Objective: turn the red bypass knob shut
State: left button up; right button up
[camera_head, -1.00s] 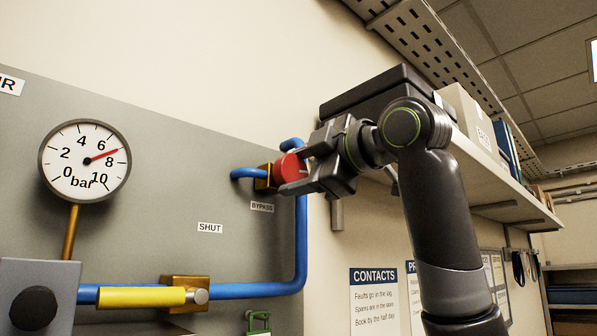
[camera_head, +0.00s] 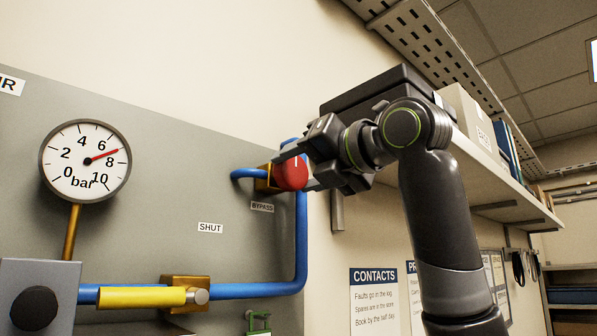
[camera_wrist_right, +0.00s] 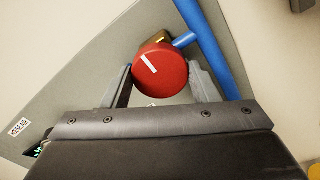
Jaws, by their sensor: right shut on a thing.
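The red bypass knob (camera_head: 291,172) sits on a brass valve body (camera_head: 263,178) in the blue pipe, above the BYPASS label. My right gripper (camera_head: 292,167) is shut on the knob, one finger above it and one below in the head view. In the right wrist view the knob (camera_wrist_right: 160,70) lies between the two fingers of the gripper (camera_wrist_right: 160,80), and a white line shows on its face. My left gripper is not in view.
A gauge (camera_head: 85,161) reads about 7 bar. Below are a yellow lever (camera_head: 143,297) on the blue pipe and a SHUT label (camera_head: 210,228). A shelf (camera_head: 490,190) with boxes runs behind my right arm. A green item (camera_head: 258,322) hangs at the bottom.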

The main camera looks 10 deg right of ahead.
jog(key=o, duration=1.1)
jog(key=shift+f, duration=0.1)
jog(key=shift+s+d, duration=0.3)
jog(key=shift+s, duration=0.15)
jog(key=shift+b+v, duration=1.15)
jog(key=shift+v, duration=2.4)
